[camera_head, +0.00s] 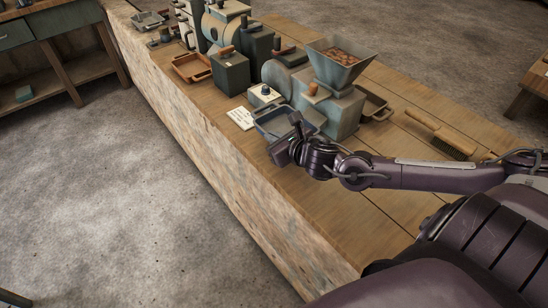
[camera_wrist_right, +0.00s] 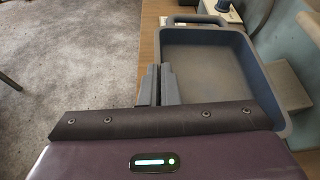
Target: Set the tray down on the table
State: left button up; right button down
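The tray (camera_head: 262,133) is a shallow blue-grey pan at the table's left edge, in front of the grinder-like machine with a hopper. In the right wrist view the tray (camera_wrist_right: 215,60) looks level and empty, with a loop handle at its far end. My right gripper (camera_head: 288,138) is at the tray's near side. In the wrist view its fingers (camera_wrist_right: 158,85) are close together at the tray's left wall, apparently one on each side of it. Whether the tray's underside touches the wooden table (camera_head: 215,130) is hidden. My left gripper is out of view.
The hopper machine (camera_head: 340,105) stands close beside the tray. A white card (camera_head: 241,118) and a small box with a dark knob (camera_head: 265,95) lie just beyond. A brush (camera_head: 452,147) lies at the right. The near tabletop is clear.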

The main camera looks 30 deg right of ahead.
jog(key=shift+f+b, duration=0.3)
jog(key=shift+f, duration=2.9)
jog(key=shift+f, duration=0.2)
jog(key=c, duration=1.7)
grip_release()
